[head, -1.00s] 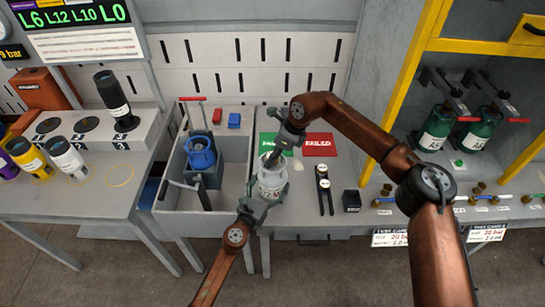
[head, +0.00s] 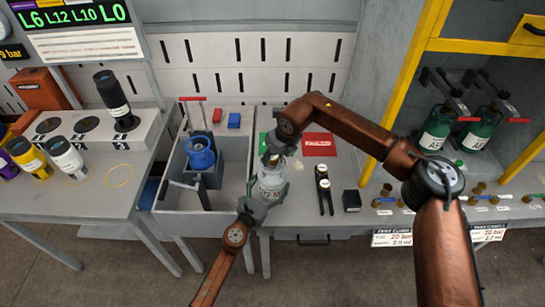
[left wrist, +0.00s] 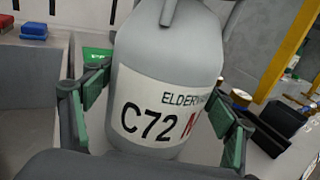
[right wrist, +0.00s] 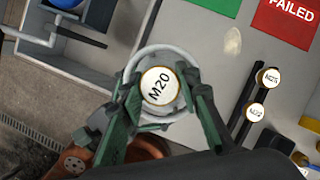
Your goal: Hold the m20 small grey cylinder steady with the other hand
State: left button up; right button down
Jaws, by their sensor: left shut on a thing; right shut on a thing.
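The small grey cylinder (head: 271,184) stands upright on the bench, with a white label reading C72 in the left wrist view (left wrist: 165,60). My left gripper (head: 262,200) is shut around its body, one finger on each side. My right gripper (head: 269,158) is above the cylinder's top and shut on a round piece marked M20 (right wrist: 160,86). In the right wrist view this piece lies inside the cylinder's top ring (right wrist: 148,56). The thread below it is hidden, so I cannot tell how far it is seated.
A black rack (head: 324,190) with two round-topped gauges stands to the right, near a small black block (head: 351,201). The red FAILED mat (head: 320,144) lies behind. A grey bin (head: 172,203) with a blue cylinder (head: 200,153) is to the left.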

jog(key=m, duration=0.2)
jog(key=m+h, duration=0.1)
jog(key=m, duration=0.1)
jog(key=shift+t+h, duration=0.3)
jog(key=shift+m, duration=0.3)
jog(key=m+h, duration=0.2)
jog(key=m, duration=0.2)
jog(key=shift+a, duration=0.1)
jog(key=c, duration=1.4)
grip_release()
jog(key=shift+m, duration=0.3)
jog(key=shift+o, duration=0.2)
jog(key=v, duration=1.2)
